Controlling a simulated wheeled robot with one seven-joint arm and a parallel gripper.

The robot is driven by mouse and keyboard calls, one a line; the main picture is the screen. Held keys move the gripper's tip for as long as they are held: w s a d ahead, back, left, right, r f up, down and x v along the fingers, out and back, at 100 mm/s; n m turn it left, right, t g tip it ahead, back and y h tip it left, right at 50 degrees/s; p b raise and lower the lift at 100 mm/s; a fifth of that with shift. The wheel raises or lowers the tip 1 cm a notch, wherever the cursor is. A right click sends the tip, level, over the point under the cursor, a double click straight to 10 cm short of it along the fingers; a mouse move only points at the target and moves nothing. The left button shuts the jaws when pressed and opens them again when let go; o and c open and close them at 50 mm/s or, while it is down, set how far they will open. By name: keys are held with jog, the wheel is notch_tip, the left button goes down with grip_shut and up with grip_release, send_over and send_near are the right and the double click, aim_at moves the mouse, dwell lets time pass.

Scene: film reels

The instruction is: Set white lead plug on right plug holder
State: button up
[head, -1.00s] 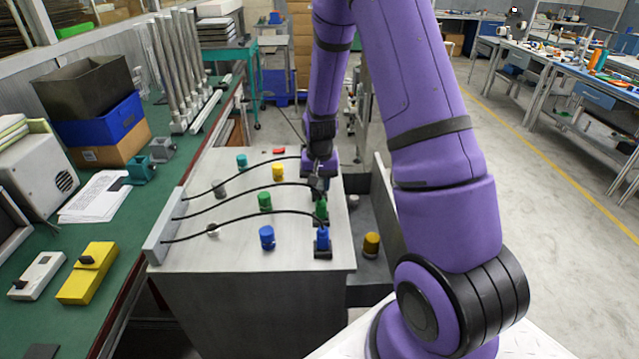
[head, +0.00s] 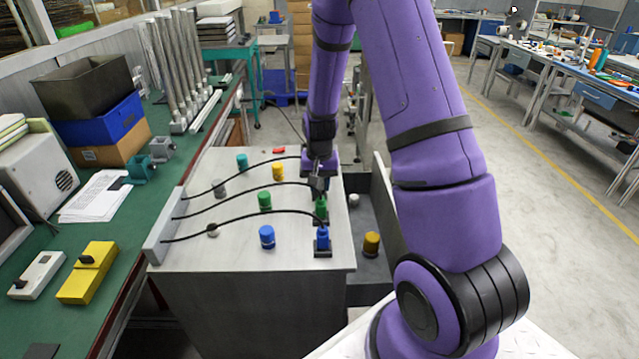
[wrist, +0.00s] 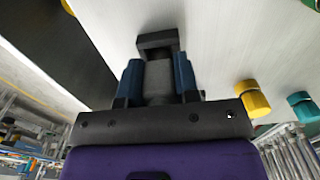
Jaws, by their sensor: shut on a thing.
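My gripper (wrist: 158,82) is shut on a pale grey-white plug (wrist: 158,84), which sits between its two blue fingers in the wrist view. A dark bracket-shaped plug holder (wrist: 158,40) is right at the plug's far end. I cannot tell whether the plug is seated in it. In the head view my gripper (head: 319,176) is low over the far right part of the grey bench top (head: 220,248), and it hides the plug and that holder. A black lead (head: 245,167) runs from the left plate to the gripper's spot.
A green plug (head: 321,208) and a blue plug (head: 322,238) stand on nearer holders with their own leads. Loose teal (head: 242,160), yellow (head: 278,172), green (head: 264,200) and blue (head: 267,236) caps stand on the bench. A dark tray (head: 362,282) lies to the right.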

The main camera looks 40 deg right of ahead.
jog(key=shift+f, duration=0.5)
jog(key=o, duration=0.6)
jog(key=shift+o, duration=0.2)
jog(key=shift+r, duration=5.45)
jog(key=shift+r, duration=0.1)
